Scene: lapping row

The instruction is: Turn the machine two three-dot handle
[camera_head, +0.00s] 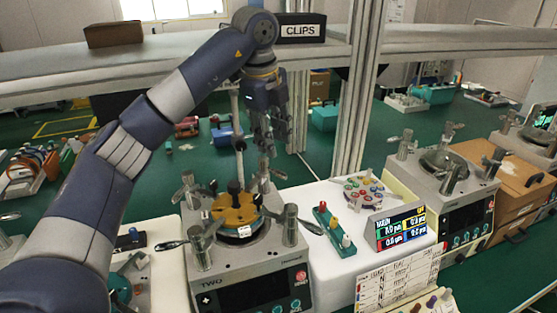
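Machine two (255,269), labelled TWO, stands at the front centre with a yellow-orange round fixture (235,208) on top. Several metal posts with lever handles surround the fixture: front left (199,248), front right (290,226), back left (188,184) and back right (263,177). Dot marks on them are too small to read, so I cannot tell which is the three-dot handle. My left gripper (267,150) points down just above the back-right handle; contact is unclear. Its finger gap is hard to make out. My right gripper is out of view.
A white table right of the machine holds a green peg block (331,227), a round tray of coloured pieces (363,189) and a display (397,227). Another machine (440,190) stands further right. A shelf (175,60) with a CLIPS box (300,28) crosses behind; an upright post (357,100) stands behind the table.

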